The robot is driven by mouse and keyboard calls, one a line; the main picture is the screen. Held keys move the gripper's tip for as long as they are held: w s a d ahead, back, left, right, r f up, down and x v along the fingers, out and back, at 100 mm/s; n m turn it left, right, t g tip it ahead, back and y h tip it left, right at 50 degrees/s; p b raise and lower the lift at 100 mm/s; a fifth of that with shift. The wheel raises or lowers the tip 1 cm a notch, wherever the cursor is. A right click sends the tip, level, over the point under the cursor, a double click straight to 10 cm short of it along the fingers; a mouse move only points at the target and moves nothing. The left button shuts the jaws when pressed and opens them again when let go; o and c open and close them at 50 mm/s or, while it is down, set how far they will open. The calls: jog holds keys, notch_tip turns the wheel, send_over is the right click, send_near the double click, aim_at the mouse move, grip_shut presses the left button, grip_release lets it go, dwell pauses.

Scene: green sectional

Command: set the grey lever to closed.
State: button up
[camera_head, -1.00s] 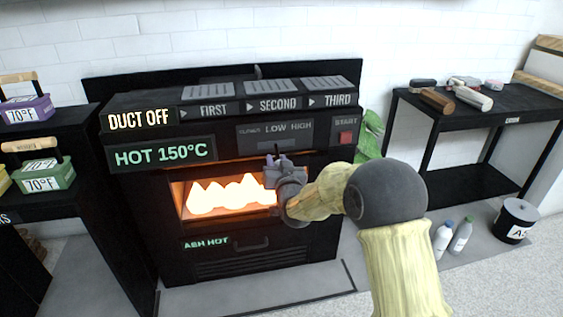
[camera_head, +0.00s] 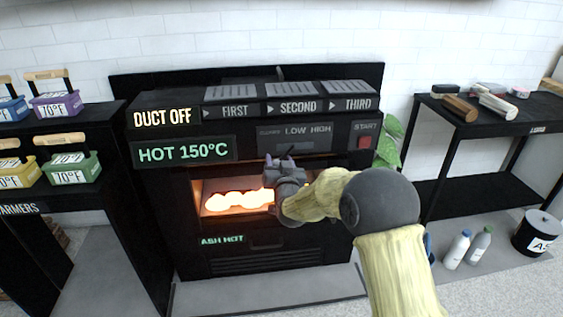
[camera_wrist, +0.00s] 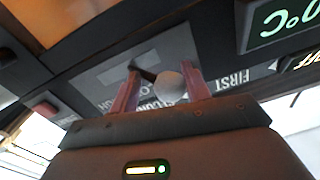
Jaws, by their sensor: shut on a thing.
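The grey lever's round knob (camera_wrist: 170,86) sits between the two pinkish fingers of my gripper (camera_wrist: 160,78) in the wrist view. Its dark stem runs into a grey slot panel on the oven front. In the head view my gripper (camera_head: 279,164) is at the control panel (camera_head: 312,140), below the small faint label left of LOW and HIGH. My gripper is shut on the lever. The lever is mostly hidden by my gripper in the head view, and its exact setting is hard to read.
The black oven (camera_head: 190,255) has a lit firebox (camera_head: 235,200) just below my gripper. A red START button (camera_head: 364,143) is to the right. Black racks with warmers (camera_head: 75,165) stand left; a black table (camera_head: 505,117) and bottles (camera_head: 457,248) are right.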

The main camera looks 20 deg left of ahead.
jog(key=shift+s+a+r, duration=0.15)
jog(key=shift+a+r, duration=0.15)
jog(key=shift+a, duration=0.1)
jog(key=o, duration=1)
jog(key=shift+c, duration=0.2)
jog(key=shift+f, duration=0.15)
jog(key=p+v, duration=0.3)
jog(key=v, duration=1.4)
jog(key=shift+d+f+p, duration=0.15)
jog(key=shift+d+p, duration=0.15)
jog(key=shift+d, duration=0.1)
